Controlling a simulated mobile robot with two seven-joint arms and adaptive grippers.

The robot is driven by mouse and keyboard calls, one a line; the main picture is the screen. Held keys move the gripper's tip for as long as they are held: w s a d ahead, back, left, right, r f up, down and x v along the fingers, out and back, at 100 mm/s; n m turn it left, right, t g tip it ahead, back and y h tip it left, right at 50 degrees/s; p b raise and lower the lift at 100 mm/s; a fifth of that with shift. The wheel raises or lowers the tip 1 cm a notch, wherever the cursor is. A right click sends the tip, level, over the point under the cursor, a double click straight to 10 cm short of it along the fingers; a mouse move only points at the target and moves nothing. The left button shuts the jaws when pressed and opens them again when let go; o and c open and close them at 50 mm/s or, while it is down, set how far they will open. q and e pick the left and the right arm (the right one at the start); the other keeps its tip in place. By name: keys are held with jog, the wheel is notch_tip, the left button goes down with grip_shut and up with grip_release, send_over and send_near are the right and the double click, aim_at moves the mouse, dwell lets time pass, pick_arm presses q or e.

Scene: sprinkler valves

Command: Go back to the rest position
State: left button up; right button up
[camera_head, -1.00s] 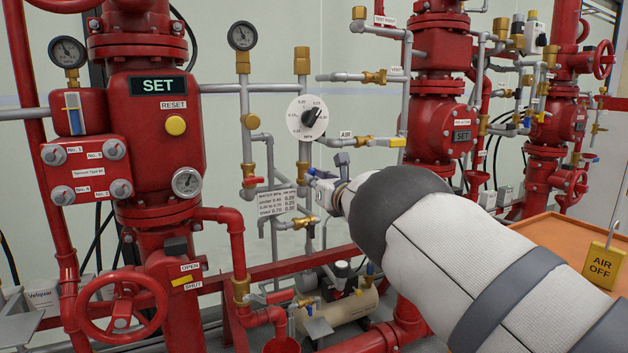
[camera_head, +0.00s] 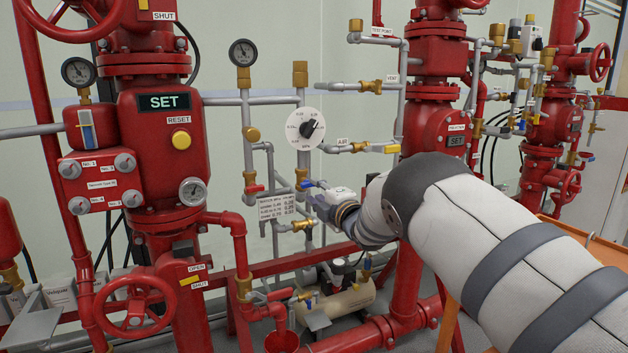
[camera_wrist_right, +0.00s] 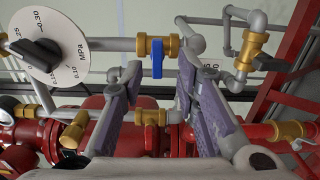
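My right gripper (camera_head: 312,188) reaches in from the right and sits in front of the pipework, below the white dial with the black knob (camera_head: 307,129). In the right wrist view its two purple-padded fingers (camera_wrist_right: 160,75) stand apart with nothing held between them. A brass valve with a blue handle (camera_wrist_right: 157,57) shows beyond the gap, and I cannot tell how close it is. The dial (camera_wrist_right: 45,45) is at the upper left there. My left gripper is not in view.
Grey pipes with brass fittings surround the right gripper. A red valve body with a SET sign (camera_head: 164,102) stands at left, above a red handwheel (camera_head: 134,306). A placard (camera_head: 276,207) is beside the gripper. A beige tank (camera_head: 345,300) lies below. An orange surface (camera_head: 590,245) is at right.

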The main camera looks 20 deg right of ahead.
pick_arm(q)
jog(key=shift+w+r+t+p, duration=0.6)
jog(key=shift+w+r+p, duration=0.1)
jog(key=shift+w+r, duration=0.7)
pick_arm(e)
jog(key=shift+s+r, duration=0.1)
jog(key=shift+s, duration=1.85)
